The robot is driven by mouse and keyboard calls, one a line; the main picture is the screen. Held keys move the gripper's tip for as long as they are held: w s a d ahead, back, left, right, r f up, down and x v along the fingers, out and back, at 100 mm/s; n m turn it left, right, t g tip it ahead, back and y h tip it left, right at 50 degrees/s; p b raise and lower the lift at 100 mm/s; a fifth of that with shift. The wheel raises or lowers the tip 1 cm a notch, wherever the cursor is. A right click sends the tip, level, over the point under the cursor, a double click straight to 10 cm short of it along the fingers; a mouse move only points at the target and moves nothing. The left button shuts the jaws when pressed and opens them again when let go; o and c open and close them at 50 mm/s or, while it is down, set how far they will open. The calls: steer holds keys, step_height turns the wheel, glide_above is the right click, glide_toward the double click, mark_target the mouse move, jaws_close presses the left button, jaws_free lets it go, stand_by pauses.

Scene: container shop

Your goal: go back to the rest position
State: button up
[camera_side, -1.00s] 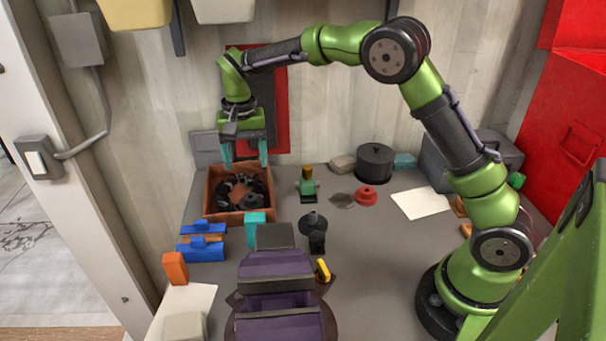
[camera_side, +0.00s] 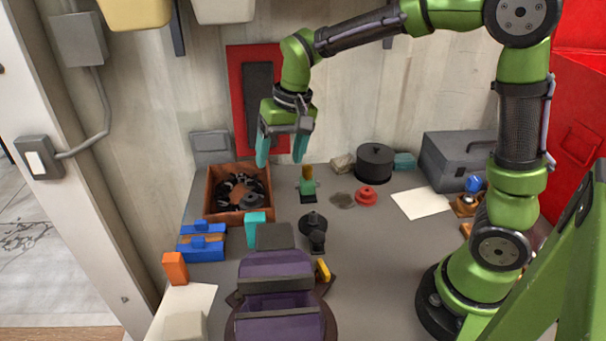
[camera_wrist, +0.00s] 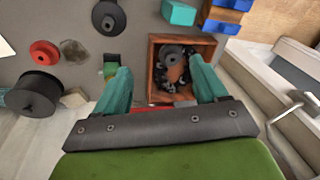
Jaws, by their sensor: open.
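My gripper (camera_side: 281,150) has two teal fingers spread apart with nothing between them. In the side view it hangs above the back of the bench, just right of a brown wooden box (camera_side: 209,205) and clear of it. The box holds several dark parts (camera_side: 238,188). In the wrist view the fingers (camera_wrist: 160,88) also show apart, with the box (camera_wrist: 153,70) beyond them, below the gripper. The gripper is well above the bench surface and touches nothing.
A purple vise-like fixture (camera_side: 280,290) stands at the front. A black cylinder (camera_side: 374,163), a red knob (camera_side: 366,197), a small green part (camera_side: 307,185), a grey toolbox (camera_side: 450,158) and blue blocks (camera_side: 201,247) are on the bench. A red panel (camera_side: 240,110) hangs behind.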

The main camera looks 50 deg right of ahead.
steer(key=s+r+t, duration=0.2)
steer(key=s, duration=0.6)
steer(key=s+d+r+n+t, duration=0.1)
steer(key=s+r+t, duration=0.2)
steer(key=s, duration=0.5)
steer(key=shift+s+d+r+y, duration=0.2)
steer(key=shift+s+r+y, duration=0.1)
